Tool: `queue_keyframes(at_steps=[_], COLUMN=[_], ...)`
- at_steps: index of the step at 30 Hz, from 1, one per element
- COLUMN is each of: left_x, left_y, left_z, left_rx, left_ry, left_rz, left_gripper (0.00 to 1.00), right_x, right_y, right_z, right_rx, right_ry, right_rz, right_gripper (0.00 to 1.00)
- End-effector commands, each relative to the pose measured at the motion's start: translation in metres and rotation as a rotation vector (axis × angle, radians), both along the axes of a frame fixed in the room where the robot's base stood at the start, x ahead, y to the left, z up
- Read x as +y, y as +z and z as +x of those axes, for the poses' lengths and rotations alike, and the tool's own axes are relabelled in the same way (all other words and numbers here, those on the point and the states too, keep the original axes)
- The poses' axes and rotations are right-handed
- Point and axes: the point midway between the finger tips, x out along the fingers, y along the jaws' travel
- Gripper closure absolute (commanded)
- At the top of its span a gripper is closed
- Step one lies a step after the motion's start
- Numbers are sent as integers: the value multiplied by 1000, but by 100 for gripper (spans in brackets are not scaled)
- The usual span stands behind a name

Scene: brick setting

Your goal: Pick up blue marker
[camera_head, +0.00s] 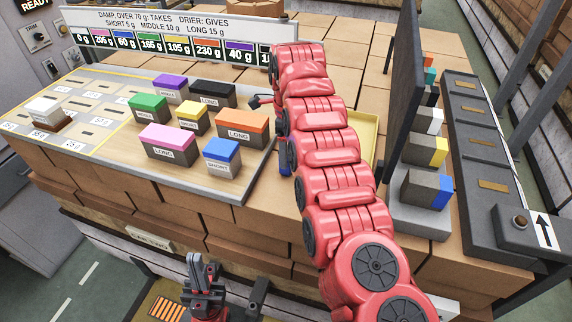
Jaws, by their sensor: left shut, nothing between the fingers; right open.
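A grey block with a blue top marked SHORT (221,156) sits at the front right of the wooden board. A dark blue upright thing (285,156) shows beside my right arm; the arm partly covers it, and I cannot tell if it is a marker. My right gripper (257,101) is mostly hidden behind its own red arm; only a dark part shows, by the board's right edge, and what lies between its fingers is hidden. My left gripper (201,272) is shut and empty at the bottom, in front of the brick table, well apart from the blocks.
Several other coloured blocks, including an orange one (243,126), stand close together on the board. A yellow tray (368,136) lies partly behind my arm. A dark upright panel (403,85) stands to the right, with a blue-ended block (427,189) beyond it.

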Motion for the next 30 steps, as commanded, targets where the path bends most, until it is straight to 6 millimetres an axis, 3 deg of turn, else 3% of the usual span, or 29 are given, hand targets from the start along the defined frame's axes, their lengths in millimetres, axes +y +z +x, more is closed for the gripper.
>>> queue_keyframes(at_steps=[8, 12, 16, 21, 23, 30], left_x=[0, 0, 0, 0, 0, 0], left_y=[20, 38, 42, 39, 39, 39], left_z=[0, 0, 0, 0, 0, 0], left_rx=[0, 0, 0, 0, 0, 0], left_ry=[0, 0, 0, 0, 0, 0], left_rz=[0, 0, 0, 0, 0, 0], left_gripper=[100, 100, 100, 100, 100, 100], right_x=[2, 4, 5, 5, 5, 5], right_y=[-14, -36, -52, -54, -54, -54], right_z=[1, 4, 4, 4, 4, 4], right_rx=[2, 2, 0, -2, -2, -1], right_ry=[0, 0, 0, 0, 0, 0], right_rz=[-3, -3, -1, 0, 0, 1], right_gripper=[20, 20, 20, 20, 27, 70])
